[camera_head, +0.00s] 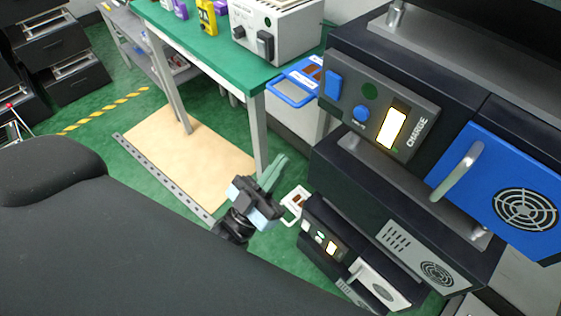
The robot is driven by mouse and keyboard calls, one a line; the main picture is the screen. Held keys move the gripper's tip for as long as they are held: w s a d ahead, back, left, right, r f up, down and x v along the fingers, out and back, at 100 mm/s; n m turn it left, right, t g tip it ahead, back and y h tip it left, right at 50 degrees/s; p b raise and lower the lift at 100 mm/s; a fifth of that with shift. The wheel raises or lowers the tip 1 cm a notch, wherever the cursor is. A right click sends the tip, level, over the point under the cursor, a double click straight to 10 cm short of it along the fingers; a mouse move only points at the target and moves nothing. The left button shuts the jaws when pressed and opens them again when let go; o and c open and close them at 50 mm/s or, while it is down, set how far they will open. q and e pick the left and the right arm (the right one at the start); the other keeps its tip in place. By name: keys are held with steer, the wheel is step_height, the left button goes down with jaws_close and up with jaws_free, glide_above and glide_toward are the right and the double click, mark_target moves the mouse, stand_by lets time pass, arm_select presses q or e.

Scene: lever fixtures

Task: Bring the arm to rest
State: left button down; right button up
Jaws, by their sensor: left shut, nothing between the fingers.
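My left gripper (276,172) shows in the middle of the head view, above the green floor. Its two pale green fingers are together and hold nothing. It is apart from the table and the dark machine to its right. Its wrist comes up from behind a large dark grey shape in the lower left. My right gripper is not in the picture.
A dark machine (331,164) with a "CHARGE" panel (380,105) and a blue door (505,200) with a handle fills the right. A green-topped table (190,48) carries a white device (285,32).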

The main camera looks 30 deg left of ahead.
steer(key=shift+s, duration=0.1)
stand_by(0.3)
